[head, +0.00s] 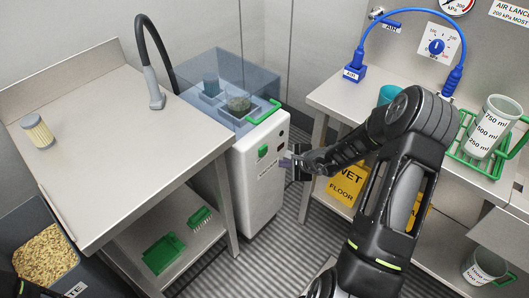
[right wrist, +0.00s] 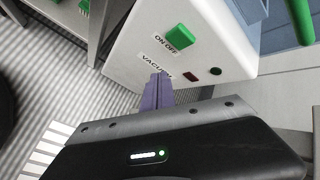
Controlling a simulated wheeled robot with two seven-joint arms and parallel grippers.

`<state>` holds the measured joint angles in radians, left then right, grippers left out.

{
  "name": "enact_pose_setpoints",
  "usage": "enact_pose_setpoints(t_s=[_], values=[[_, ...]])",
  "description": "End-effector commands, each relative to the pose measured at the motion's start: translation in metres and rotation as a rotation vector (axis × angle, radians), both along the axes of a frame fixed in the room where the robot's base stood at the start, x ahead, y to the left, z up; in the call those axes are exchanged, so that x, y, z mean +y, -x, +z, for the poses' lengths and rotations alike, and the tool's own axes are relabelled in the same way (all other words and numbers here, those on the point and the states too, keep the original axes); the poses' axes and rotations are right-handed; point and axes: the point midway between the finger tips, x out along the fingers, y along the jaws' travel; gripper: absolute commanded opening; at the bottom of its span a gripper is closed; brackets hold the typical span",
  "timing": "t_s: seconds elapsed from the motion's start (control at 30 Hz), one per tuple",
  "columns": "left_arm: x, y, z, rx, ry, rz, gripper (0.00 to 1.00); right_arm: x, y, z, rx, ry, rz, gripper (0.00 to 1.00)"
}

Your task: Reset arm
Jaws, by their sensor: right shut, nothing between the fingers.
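My right arm (head: 395,170) reaches in from the lower right of the head view. Its gripper (head: 287,162) is shut and empty, in front of the front face of the white vacuum machine (head: 258,190). In the right wrist view the purple fingers (right wrist: 157,92) are together and point at the machine's face (right wrist: 130,45), just below the VACUUM label. The green ON OFF button (right wrist: 179,38) is above and right of the fingertips. I cannot tell whether the tips touch the face. My left gripper does not show.
The vacuum machine has a clear lid (head: 225,75) with a green handle (head: 264,110), over two containers. The right bench (head: 340,95) holds a blue air hose (head: 413,18) and a measuring jug (head: 492,125). A yellow wet-floor sign (head: 347,185) is behind my arm.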

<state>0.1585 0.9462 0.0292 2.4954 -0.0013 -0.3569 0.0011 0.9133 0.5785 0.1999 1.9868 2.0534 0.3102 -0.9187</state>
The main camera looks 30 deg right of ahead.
Motion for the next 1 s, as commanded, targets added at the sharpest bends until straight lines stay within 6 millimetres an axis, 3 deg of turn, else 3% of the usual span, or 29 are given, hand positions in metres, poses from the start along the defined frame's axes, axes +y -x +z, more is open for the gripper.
enact_pose_setpoints(t_s=[0.43, 0.57, 0.67, 0.77, 1.0], values=[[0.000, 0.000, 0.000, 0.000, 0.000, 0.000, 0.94, 0.000, 0.000, 0.000, 0.002, -0.013, -0.012, 0.00], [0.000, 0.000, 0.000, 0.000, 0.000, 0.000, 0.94, 0.004, 0.010, -0.010, 0.059, -0.043, -0.031, 0.00], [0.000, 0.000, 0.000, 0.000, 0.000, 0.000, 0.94, 0.017, 0.034, -0.028, 0.150, -0.033, 0.022, 0.00], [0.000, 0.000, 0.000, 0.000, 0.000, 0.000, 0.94, 0.041, 0.071, -0.057, 0.275, 0.003, 0.124, 0.00], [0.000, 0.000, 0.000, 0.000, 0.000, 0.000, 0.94, 0.135, 0.149, -0.113, 0.471, 0.229, 0.601, 0.00]])
